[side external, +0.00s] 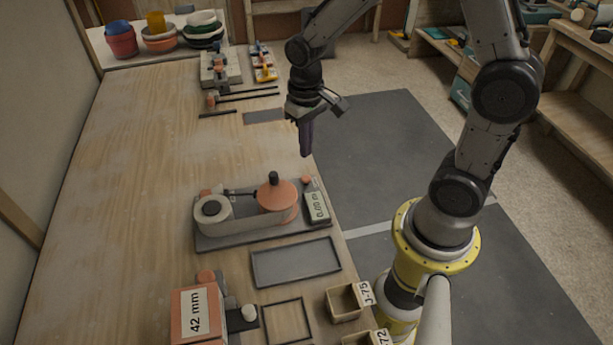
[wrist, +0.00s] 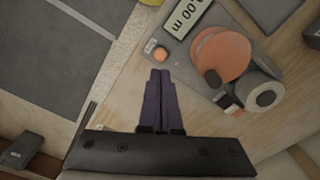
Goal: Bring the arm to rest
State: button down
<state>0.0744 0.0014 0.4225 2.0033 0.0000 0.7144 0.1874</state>
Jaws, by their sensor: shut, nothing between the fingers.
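My gripper (side external: 306,140) hangs at the end of my arm, above the right edge of the wooden bench (side external: 120,160), with its fingers pointing down. In the wrist view its two dark purple fingers (wrist: 161,76) lie side by side, shut, with nothing between them. It is apart from everything on the bench. The closest device in the side view is a grey-based unit with an orange-lidded pot (side external: 278,196), a pale roll (side external: 212,210) and a display (side external: 317,207). The same orange lid (wrist: 222,57) shows in the wrist view.
A grey tray (side external: 296,262), an orange box marked 42 mm (side external: 198,315) and small labelled bins (side external: 345,302) stand along the near bench. Stacked bowls (side external: 160,35) and small tools are at the far end. Dark mats (side external: 380,150) cover the floor right of the bench. The bench's left side is clear.

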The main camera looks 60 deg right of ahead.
jog(key=shift+r, duration=0.15)
notch_tip(320, 180, up, 12)
jog(key=s+a+t, duration=0.1)
jog(key=s+t, duration=0.2)
jog(key=t, duration=0.1)
jog(key=s+a+r+n+t, duration=0.1)
jog(key=s+r+n, duration=0.1)
jog(key=s, duration=1)
jog(key=shift+a+r+n+t, duration=0.15)
jog(key=shift+r+n+t, duration=0.15)
jog(key=shift+r+n, duration=0.15)
